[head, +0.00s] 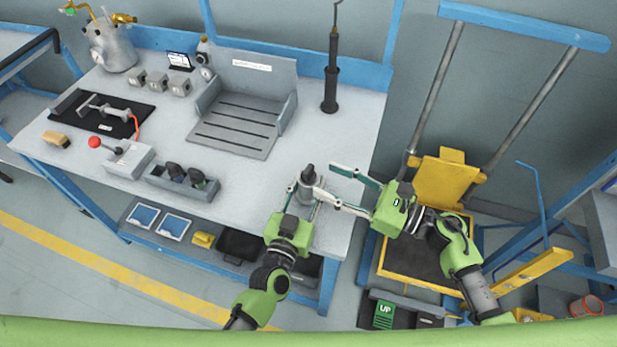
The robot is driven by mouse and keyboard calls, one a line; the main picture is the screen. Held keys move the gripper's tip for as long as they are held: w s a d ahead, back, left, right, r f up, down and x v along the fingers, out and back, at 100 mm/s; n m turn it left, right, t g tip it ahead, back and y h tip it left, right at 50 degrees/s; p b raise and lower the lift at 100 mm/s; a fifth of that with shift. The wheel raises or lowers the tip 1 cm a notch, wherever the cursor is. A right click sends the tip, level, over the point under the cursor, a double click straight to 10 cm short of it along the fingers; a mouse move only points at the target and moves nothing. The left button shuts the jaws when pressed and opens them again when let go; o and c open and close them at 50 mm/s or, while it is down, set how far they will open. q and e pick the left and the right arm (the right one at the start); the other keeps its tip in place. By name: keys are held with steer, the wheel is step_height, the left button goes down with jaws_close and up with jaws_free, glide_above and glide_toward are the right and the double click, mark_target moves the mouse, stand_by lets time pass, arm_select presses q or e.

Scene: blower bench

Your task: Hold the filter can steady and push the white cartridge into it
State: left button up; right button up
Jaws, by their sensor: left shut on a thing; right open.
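The filter can (306,194) appears as a small grey upright cylinder near the front right corner of the bench, with a darker, narrower top. My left gripper (304,192) is shut on it from the front, one finger on each side. My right gripper (327,180) is open just right of the can, its two pale fingers spread and pointing left; the lower fingertip overlaps the can in the picture. I cannot tell if that finger touches it. I cannot make out a white cartridge; it may be hidden inside the can or behind the fingers.
A grey slotted fixture (238,125) stands behind left, and a black upright tool (331,88) stands at the back. A holder with dark parts (183,181) and a box with a red knob (130,158) sit left. A yellow lift (447,180) is right of the bench.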

mark_target(311, 171)
steer(key=x, duration=0.6)
steer(key=shift+w+a+f, duration=0.15)
steer(key=shift+w+a, duration=0.1)
steer(key=shift+w, duration=0.15)
jaws_close()
